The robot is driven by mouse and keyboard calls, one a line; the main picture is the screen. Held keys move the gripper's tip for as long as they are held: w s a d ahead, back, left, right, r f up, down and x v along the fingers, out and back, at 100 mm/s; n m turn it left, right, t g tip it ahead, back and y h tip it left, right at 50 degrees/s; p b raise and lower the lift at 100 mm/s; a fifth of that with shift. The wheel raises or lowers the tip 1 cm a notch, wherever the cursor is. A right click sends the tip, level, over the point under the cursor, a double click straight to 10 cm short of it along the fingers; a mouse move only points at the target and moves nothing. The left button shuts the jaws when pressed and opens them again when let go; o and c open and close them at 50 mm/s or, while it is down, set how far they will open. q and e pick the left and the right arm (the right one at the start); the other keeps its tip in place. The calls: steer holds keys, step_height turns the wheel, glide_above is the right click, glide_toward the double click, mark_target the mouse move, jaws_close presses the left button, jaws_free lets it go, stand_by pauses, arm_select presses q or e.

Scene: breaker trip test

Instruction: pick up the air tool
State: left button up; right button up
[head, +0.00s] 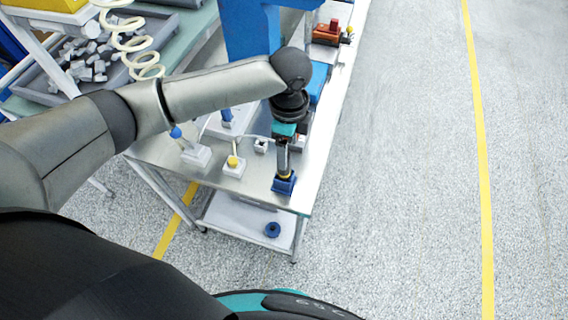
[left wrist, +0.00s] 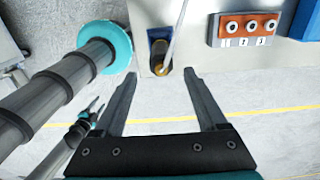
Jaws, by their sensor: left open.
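The air tool (head: 285,177) appears to be the dark upright piece with a yellow ring in a blue holder (head: 285,187) at the bench's near corner. In the left wrist view its brass-coloured end (left wrist: 161,70) shows by the blue holder (left wrist: 158,36), with a pale hose rising from it. My left gripper (head: 284,158) points down just above the holder. In the left wrist view its fingers (left wrist: 161,73) are spread, one on each side of the tool's end, with clear gaps. What seems to be my right gripper (left wrist: 97,105) is small and far below.
White blocks with yellow (head: 233,161) and blue (head: 176,132) tops stand left of the tool. An orange-red terminal block (left wrist: 248,27) and blue box (head: 317,82) lie along the bench (head: 318,160). A blue ring (head: 272,229) lies on the lower shelf. The floor at right is clear.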

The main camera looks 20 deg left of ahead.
arm_select(q)
glide_above(284, 175)
steer(key=w, duration=0.1)
steer(key=f, duration=0.4)
steer(key=shift+w+d+f, duration=0.2)
steer(key=shift+d+f, duration=0.05)
steer(key=shift+f, duration=0.1)
steer(key=shift+a+f, duration=0.25)
steer(key=shift+f, duration=1.1)
steer(key=shift+a+f, duration=0.2)
steer(key=shift+f, duration=1.1)
steer(key=shift+w, duration=0.1)
jaws_close()
